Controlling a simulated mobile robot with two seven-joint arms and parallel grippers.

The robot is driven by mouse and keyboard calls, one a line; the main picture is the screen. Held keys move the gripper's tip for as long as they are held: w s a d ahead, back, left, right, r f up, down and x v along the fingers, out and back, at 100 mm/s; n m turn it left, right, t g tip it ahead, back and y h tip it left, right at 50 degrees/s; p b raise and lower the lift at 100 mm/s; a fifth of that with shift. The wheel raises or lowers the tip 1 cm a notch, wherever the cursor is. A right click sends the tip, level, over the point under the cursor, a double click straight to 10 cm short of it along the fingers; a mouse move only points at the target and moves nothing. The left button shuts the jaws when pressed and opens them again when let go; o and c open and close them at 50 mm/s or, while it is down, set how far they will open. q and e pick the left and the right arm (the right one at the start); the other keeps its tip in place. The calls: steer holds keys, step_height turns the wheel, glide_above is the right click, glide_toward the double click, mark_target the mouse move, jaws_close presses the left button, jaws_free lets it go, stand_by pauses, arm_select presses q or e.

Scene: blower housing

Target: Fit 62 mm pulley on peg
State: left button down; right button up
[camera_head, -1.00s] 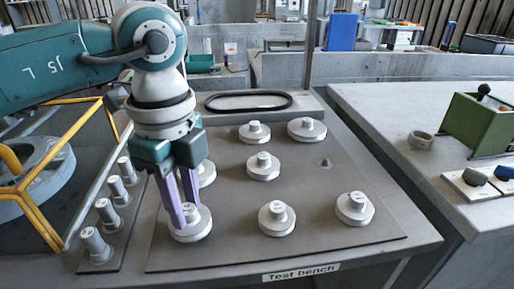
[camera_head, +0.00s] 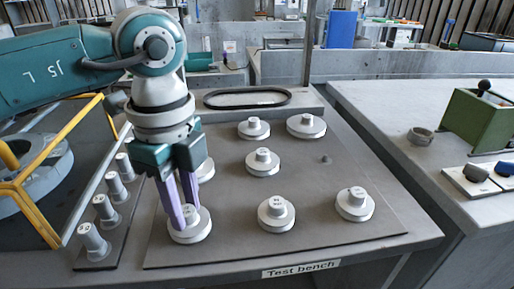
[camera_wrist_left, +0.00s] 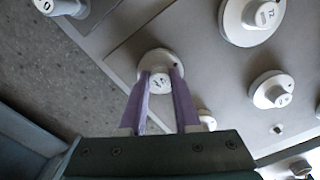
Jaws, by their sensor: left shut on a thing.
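My left gripper (camera_head: 185,217) points down at the front-left pulley (camera_head: 190,233) on the dark mat of the test bench. Its purple fingers are shut on the pulley's raised hub. In the left wrist view, the fingertips (camera_wrist_left: 163,73) sit on both sides of the hub, and the pulley's flange (camera_wrist_left: 158,56) shows behind them. The pulley looks level and on or very near the mat. Its marking is too small to read. A short bare peg (camera_head: 326,160) stands at the mat's right side. My right gripper is not in view.
Several other pale pulleys stand on the mat, including a front-middle one (camera_head: 277,222) and a front-right one (camera_head: 355,213). Several upright cylinders (camera_head: 95,242) line the left strip, beside a yellow frame (camera_head: 35,207). A black belt loop (camera_head: 247,105) lies behind.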

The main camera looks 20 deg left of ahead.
arm_select(q)
steer(key=c, duration=0.5)
jaws_free()
steer(key=shift+c, duration=0.2)
steer(key=shift+r, duration=0.15)
step_height(320, 180, up, 7)
steer(key=p, duration=0.7)
steer(key=shift+r, duration=0.2)
steer(key=shift+f, duration=0.1)
